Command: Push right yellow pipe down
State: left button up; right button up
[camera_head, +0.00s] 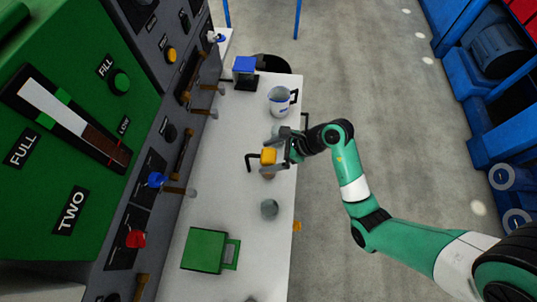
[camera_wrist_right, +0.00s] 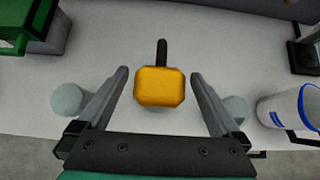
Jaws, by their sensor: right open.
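In the right wrist view, the yellow end (camera_wrist_right: 160,87) sits between the two fingers of my right gripper (camera_wrist_right: 160,73), with a gap on each side. A black stem (camera_wrist_right: 162,52) runs from it toward the panel side. In the head view, my right gripper (camera_head: 277,151) is open around the yellow end and hides part of it. A second small yellow-orange piece (camera_head: 297,226) shows at the table's edge. My left gripper is not in view.
The white table (camera_head: 215,215) holds a white pitcher (camera_head: 279,103), a grey-green cup (camera_head: 269,209), a green box (camera_head: 204,249) and a blue-topped device (camera_head: 244,67). The control panel (camera_head: 75,150) with levers stands left. Grey floor (camera_head: 370,90) is open on the right.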

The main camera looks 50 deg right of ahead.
grip_shut()
dwell(0.5)
